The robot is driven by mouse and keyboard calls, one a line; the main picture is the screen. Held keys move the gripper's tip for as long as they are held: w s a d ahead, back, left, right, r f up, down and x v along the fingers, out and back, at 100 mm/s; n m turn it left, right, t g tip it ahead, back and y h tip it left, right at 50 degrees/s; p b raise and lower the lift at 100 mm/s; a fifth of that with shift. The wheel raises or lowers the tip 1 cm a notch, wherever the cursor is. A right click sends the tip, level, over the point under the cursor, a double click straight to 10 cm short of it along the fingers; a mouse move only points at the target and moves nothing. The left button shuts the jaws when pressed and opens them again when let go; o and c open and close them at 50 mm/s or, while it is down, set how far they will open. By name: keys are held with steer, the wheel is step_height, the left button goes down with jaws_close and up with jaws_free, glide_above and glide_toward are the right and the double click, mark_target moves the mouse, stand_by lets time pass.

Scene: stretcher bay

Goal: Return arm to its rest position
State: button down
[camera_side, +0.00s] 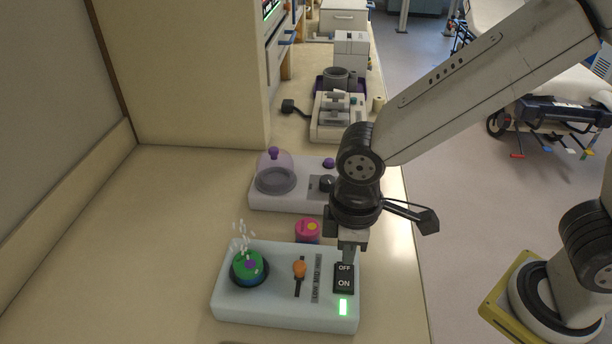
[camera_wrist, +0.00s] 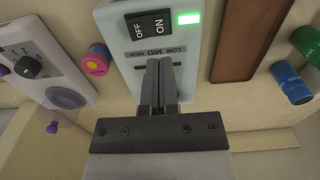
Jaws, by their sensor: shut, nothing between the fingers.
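My gripper (camera_side: 348,256) is shut and empty. In the side view it points down just over the rocker switch (camera_side: 344,279) of a white box (camera_side: 270,310); I cannot tell whether it touches. In the wrist view the closed fingertips (camera_wrist: 159,62) lie over the LOW/MID/HIGH label, below the OFF/ON switch (camera_wrist: 148,25). A green light (camera_side: 343,307) beside the switch is lit, and it also shows in the wrist view (camera_wrist: 188,18). The box has an orange slider knob (camera_side: 299,268) and a green and blue piece (camera_side: 249,268) in a round well with white specks above.
A pink cylinder (camera_side: 307,230) stands behind the box. Further back are a white unit with a clear dome (camera_side: 275,172) and a grey-white device (camera_side: 338,115). The wrist view shows blue (camera_wrist: 291,83) and green (camera_wrist: 308,44) cylinders. The left counter is clear.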

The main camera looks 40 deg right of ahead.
steer(key=shift+r, duration=0.15)
steer(key=w+d+f+m+t, duration=0.1)
steer(key=d+m, duration=0.3)
steer(key=d, duration=0.5)
steer(key=w+d+f+m+t, duration=0.1)
steer(key=d+m, duration=0.4)
steer(key=d, duration=0.5)
steer(key=shift+w+f+t, duration=0.25)
steer(key=shift+f+t, duration=0.05)
steer(key=shift+f, duration=0.4)
